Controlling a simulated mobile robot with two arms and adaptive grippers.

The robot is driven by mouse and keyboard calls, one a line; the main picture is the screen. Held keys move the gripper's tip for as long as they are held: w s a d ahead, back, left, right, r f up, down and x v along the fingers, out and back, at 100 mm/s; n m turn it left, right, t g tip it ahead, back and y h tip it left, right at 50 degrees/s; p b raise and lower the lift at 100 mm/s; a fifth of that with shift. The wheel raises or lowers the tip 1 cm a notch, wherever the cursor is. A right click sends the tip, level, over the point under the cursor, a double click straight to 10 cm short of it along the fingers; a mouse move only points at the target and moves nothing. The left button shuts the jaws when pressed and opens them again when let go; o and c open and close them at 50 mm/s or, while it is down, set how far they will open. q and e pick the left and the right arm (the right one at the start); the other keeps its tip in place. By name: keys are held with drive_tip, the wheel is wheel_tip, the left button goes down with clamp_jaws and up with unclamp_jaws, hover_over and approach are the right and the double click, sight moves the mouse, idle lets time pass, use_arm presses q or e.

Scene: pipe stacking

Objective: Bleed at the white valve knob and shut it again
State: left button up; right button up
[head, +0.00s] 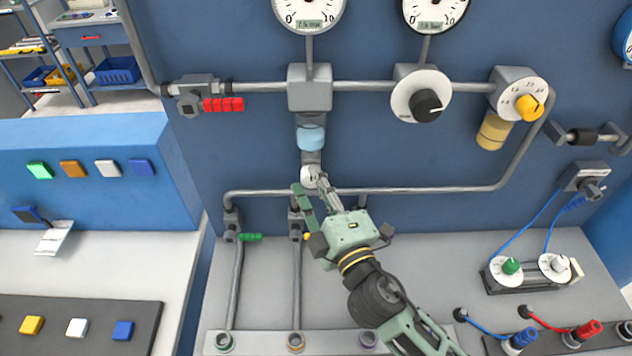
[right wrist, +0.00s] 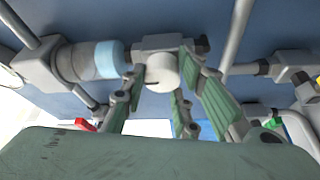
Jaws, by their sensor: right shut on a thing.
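The white valve knob (head: 308,173) sits on a grey fitting under the light-blue filter bowl (head: 311,138), on the blue panel. My right gripper (head: 311,186) reaches up to it from below right and is shut on it. In the right wrist view the white knob (right wrist: 161,72) shows between the green finger pads (right wrist: 168,80), with the light-blue bowl (right wrist: 108,60) to its left. The fingers partly cover the knob in the head view. My left gripper is in neither view.
Two gauges (head: 308,14) stand above the pipe. A red-handled valve (head: 223,104), a black knob (head: 428,104) and a yellow knob (head: 529,107) are along it. A green-handled valve (head: 249,237) is lower left. Plugs and cables (head: 522,339) lie at lower right.

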drive_tip(key=shift+w+r, duration=0.1)
drive_tip(key=shift+r, duration=0.45)
drive_tip(key=o, duration=1)
drive_tip(key=shift+f, duration=0.15)
drive_tip(key=shift+f, duration=0.15)
drive_tip(key=v, duration=1.2)
